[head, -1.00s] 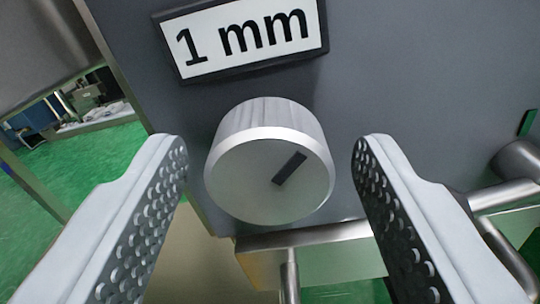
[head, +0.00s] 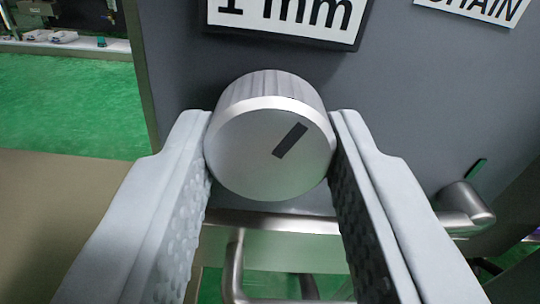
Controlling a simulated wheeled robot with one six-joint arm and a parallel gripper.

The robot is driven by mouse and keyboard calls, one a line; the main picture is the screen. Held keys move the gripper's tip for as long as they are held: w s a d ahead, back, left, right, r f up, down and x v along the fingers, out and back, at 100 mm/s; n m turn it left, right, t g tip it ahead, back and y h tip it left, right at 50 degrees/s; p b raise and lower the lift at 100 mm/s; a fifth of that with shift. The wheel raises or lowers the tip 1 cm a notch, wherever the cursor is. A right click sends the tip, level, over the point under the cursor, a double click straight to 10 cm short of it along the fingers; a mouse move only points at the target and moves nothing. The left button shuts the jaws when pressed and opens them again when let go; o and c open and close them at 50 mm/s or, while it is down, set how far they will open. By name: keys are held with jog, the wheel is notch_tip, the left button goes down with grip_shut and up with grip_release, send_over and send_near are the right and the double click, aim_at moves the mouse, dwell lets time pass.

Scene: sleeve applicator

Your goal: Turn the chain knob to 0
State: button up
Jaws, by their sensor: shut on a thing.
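A silver knob (head: 262,150) with a ridged side sits on a dark grey panel in the middle of the head view. A dark pointer mark (head: 290,140) on its face points up and to the right. My gripper (head: 270,150) is shut on the knob, one finger against its left side and one against its right. A label reading "1 mm" (head: 285,14) is above the knob, cut by the top edge. A label ending in "CHAIN" (head: 478,8) is at the top right, partly out of view. No scale marks show around the knob.
A metal handle or rod (head: 462,208) with a green mark beside it sticks out at the right. A metal rail (head: 275,222) and bent tubes run below the knob. Green floor (head: 70,100) shows at the left.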

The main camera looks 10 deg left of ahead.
jog(key=shift+n, duration=0.4)
jog(key=o, duration=1)
jog(key=shift+s, duration=0.1)
jog(key=v, duration=1.7)
jog(key=shift+s+r, duration=0.1)
